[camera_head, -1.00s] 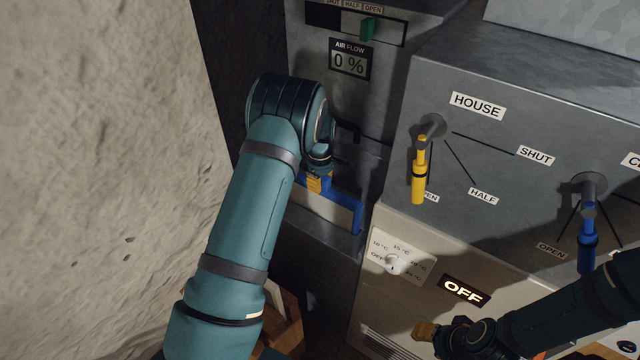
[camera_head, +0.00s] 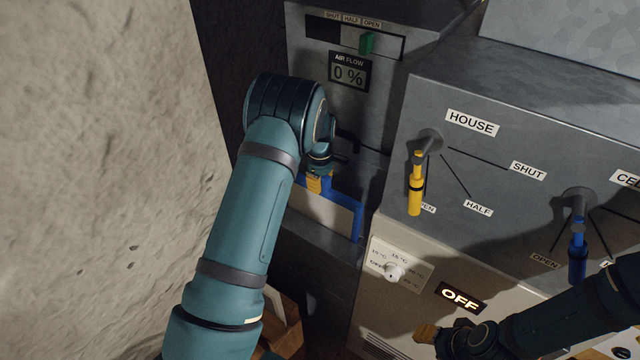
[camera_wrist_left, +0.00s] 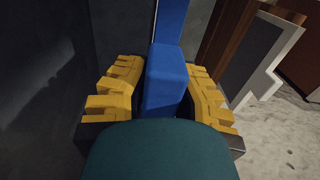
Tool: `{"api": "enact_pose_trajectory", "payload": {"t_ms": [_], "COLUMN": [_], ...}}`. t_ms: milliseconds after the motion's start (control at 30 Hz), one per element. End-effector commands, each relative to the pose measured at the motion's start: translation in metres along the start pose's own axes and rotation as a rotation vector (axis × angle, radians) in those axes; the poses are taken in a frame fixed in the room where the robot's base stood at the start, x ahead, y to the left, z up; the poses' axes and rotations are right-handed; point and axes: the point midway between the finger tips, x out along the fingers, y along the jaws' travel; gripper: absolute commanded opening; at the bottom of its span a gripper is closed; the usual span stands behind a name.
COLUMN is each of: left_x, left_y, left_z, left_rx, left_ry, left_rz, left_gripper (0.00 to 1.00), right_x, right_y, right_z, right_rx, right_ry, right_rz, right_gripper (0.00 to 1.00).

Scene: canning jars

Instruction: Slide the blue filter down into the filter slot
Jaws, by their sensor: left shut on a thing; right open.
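The blue filter (camera_head: 357,222) has a blue frame around a pale panel and stands in the grey duct unit at the centre, partly hidden behind my left arm. My left gripper (camera_head: 318,182) is shut on the top of its frame. In the left wrist view the yellow fingers (camera_wrist_left: 165,92) press on both sides of a blue grip (camera_wrist_left: 166,75). The filter slot's opening is hidden by the filter and my arm, so I cannot tell how deep the filter sits. My right gripper (camera_head: 428,333) is open and empty at the lower right.
A grey box with a yellow lever (camera_head: 415,190) and a blue lever (camera_head: 577,250) stands to the right. Below it is a beige unit with a white knob (camera_head: 393,271) and an OFF display (camera_head: 460,297). An air flow display (camera_head: 348,71) reads 0 %. A rough wall (camera_head: 100,150) closes the left.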

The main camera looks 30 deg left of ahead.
Motion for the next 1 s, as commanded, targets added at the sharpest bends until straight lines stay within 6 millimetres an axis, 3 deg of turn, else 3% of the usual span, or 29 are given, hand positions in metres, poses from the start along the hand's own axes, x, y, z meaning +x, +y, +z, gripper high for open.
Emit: {"api": "enact_pose_trajectory", "payload": {"t_ms": [1000], "left_x": [-0.039], "left_y": [0.0], "left_z": [0.0], "left_rx": [0.0], "left_ry": [0.001], "left_rz": [0.002], "left_gripper": [0.0], "right_x": [-0.026], "right_y": [-0.009], "right_z": [-0.003], "right_rx": [0.0], "right_ry": [-0.001], "right_rz": [-0.005], "right_gripper": [0.47]}}
